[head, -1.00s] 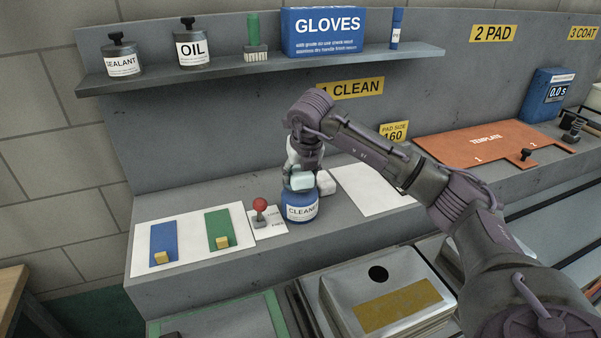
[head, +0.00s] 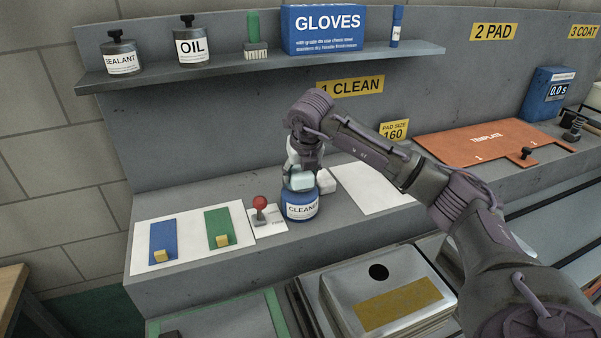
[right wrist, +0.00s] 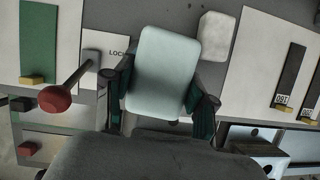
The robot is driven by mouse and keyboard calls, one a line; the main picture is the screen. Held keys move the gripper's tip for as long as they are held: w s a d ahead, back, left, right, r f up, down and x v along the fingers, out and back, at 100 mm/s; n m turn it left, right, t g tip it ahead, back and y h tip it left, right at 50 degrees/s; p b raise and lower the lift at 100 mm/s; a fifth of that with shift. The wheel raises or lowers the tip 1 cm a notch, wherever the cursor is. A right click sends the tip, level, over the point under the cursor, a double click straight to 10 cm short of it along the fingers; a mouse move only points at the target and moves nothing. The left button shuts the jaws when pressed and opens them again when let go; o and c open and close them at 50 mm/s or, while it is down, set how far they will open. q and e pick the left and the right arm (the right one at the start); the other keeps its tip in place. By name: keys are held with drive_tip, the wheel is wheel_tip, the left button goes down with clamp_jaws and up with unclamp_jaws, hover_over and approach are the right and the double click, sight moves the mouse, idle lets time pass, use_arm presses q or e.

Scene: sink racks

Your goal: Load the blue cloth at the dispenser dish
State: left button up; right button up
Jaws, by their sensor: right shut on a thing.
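The blue cloth (head: 300,182) is a pale blue, rounded block over the top of the blue cleaner dispenser (head: 300,208). My right gripper (head: 302,174) is shut on it from above. In the right wrist view the cloth (right wrist: 160,65) sits between the two fingers of the gripper (right wrist: 162,98). The cloth and gripper hide the dispenser's dish, so I cannot tell whether the cloth touches it. My left gripper is not in view.
A white block (head: 326,183) lies just right of the dispenser. A red-knobbed lever (head: 260,204) stands close on its left. A white board (head: 190,257) with blue and green strips is farther left. The shelf (head: 270,64) with bottles and a gloves box (head: 323,32) hangs behind.

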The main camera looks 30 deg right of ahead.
drive_tip(key=shift+r+p, duration=2.2)
drive_tip(key=shift+r, duration=1.35)
drive_tip(key=shift+f, duration=0.15)
